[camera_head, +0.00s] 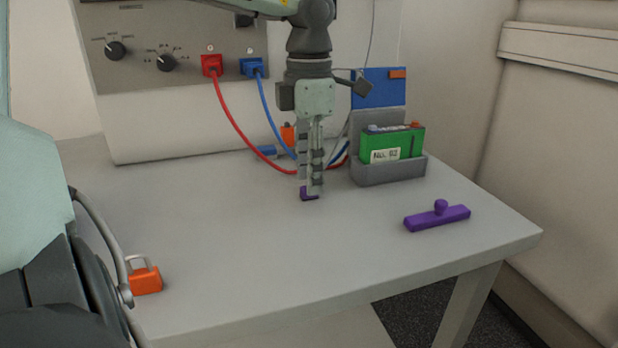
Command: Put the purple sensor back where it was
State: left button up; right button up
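A longer purple bar with a round knob (437,216) lies on the table to the right, apart from the gripper. My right gripper is not in view.
A green battery (392,147) marked No. 02 sits in a grey holder (390,174) right of the gripper. Red and blue cables (232,116) run from the cycler panel behind it. An orange padlock (145,279) lies front left. The table's (230,240) front middle is clear.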

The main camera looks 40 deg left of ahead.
pick_arm(q)
notch_tip(320, 180, up, 10)
jog(key=shift+r, duration=0.25)
